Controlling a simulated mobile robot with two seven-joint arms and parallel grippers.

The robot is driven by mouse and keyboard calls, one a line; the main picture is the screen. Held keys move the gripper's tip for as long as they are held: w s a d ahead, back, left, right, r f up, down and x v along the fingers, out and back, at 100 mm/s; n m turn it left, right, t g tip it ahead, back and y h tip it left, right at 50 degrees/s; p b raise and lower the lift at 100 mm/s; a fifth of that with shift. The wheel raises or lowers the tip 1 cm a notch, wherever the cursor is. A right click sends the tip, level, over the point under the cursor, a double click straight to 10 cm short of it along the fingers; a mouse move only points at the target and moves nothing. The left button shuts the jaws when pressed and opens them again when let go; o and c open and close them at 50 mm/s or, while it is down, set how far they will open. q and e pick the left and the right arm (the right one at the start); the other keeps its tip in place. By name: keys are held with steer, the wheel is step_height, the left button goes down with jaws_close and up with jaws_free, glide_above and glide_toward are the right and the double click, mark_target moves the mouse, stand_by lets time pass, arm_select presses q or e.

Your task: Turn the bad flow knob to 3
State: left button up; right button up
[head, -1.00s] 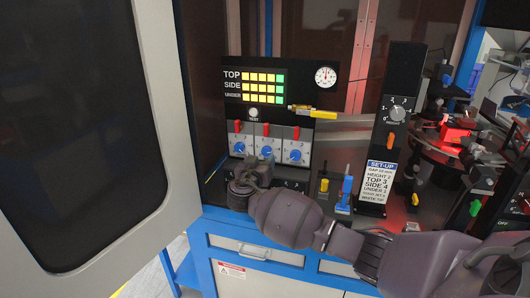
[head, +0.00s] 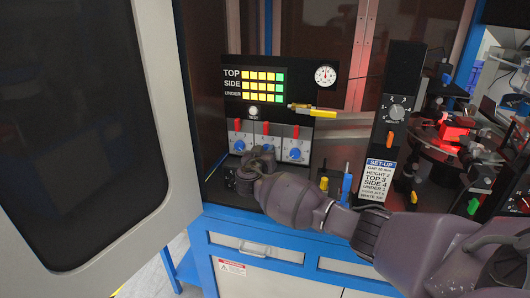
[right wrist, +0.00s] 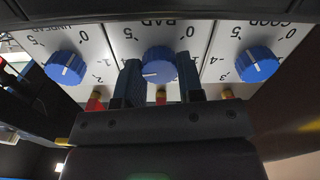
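The bad flow knob (right wrist: 159,65) is blue and sits under the upside-down label BAD, between two other blue knobs in the right wrist view. Its white pointer line lies towards the lower left of that picture; the exact number is hard to read. My right gripper (right wrist: 161,85) is open, with one finger on each side of this knob. I cannot tell whether the fingers touch it. In the head view my right gripper (head: 258,162) is in front of the panel's middle section and hides the bad knob. My left gripper is not in view.
The neighbouring good knob (right wrist: 257,64) and a third knob (right wrist: 66,68) are close on either side. A set-up card (head: 378,182) stands to the right. A large grey door (head: 150,100) fills the left.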

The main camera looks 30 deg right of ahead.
steer(key=c, duration=0.3)
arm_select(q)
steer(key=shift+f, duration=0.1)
